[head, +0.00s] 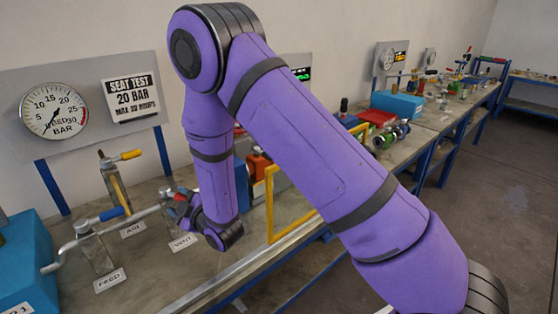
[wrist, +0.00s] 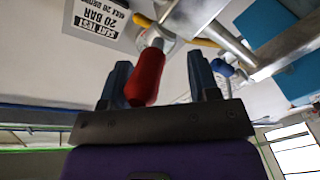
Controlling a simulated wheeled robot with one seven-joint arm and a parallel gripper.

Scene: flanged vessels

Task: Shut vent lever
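The vent lever shows in the wrist view as a red handle (wrist: 147,77) on a metal stem. It lies between the two blue fingers of my gripper (wrist: 160,80), close to the left finger, with a clear gap to the right finger. Whether it touches the left finger I cannot tell. The gripper is open. In the head view my gripper (head: 182,208) is at the bench fittings above the VENT label (head: 181,243). Only a small red part shows there, and my arm hides much of the vent valve.
A blue-handled lever (head: 111,213) stands by the FEED label, left of my gripper. A yellow-handled lever (head: 131,155) stands behind. A gauge panel (head: 88,95) rises at the back. A yellow frame (head: 270,205) and an orange-red part (head: 259,163) are right of my forearm.

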